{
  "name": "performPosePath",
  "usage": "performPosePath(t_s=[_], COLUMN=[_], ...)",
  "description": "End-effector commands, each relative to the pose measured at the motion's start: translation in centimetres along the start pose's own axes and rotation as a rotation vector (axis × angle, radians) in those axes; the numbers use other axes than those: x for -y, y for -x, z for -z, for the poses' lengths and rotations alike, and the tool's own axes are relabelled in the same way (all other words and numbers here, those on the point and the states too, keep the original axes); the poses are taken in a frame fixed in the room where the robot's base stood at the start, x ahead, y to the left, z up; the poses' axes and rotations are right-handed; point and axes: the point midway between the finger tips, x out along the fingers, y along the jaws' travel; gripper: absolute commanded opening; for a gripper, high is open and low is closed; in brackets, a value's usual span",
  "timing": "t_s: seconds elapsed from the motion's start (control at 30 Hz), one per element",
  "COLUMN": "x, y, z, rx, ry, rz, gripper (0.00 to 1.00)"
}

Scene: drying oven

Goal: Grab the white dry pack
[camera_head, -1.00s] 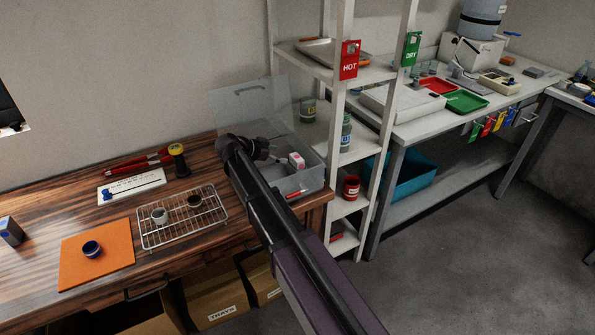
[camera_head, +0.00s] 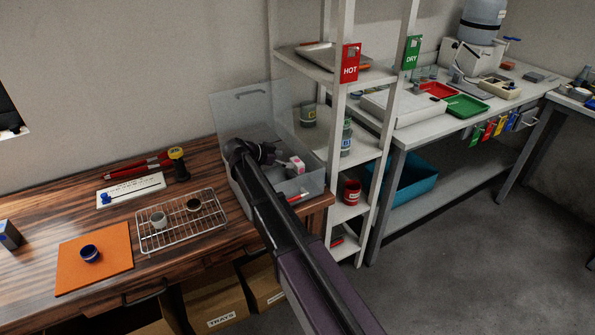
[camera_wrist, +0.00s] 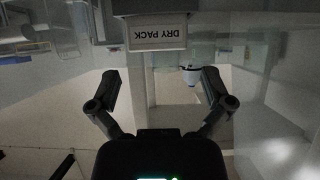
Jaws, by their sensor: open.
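The white dry pack (camera_head: 297,165) is a small white box with a pinkish mark, inside a clear bin (camera_head: 300,187) with its lid raised, at the right end of the wooden bench. In the wrist view the dry pack (camera_wrist: 156,32) is at the top centre, its "DRY PACK" label upside down. My gripper (camera_head: 270,152) is over the bin, just left of the pack in the head view. In the wrist view my gripper (camera_wrist: 161,82) has its fingers spread wide, with nothing between them; the pack lies beyond the tips. My arm hides part of the bin.
A white shelf rack (camera_head: 337,150) stands close to the right of the bin, with jars on it. The bench also holds a wire rack (camera_head: 180,232) with two small cups, an orange mat (camera_head: 95,270) with a blue cup, and red tongs (camera_head: 140,168). The bin walls surround the pack.

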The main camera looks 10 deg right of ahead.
Motion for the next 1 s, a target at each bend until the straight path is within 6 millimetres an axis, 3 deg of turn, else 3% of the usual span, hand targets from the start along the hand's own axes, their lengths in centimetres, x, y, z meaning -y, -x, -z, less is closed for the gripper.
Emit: performPosePath(t_s=[0.53, 1.0], x=[-0.2, -0.2], y=[-4.9, -5.2], z=[-0.2, -0.1], rx=[0.000, 0.000], ry=[0.000, 0.000], rz=[-0.002, -0.001], gripper=[1.00, 1.00])
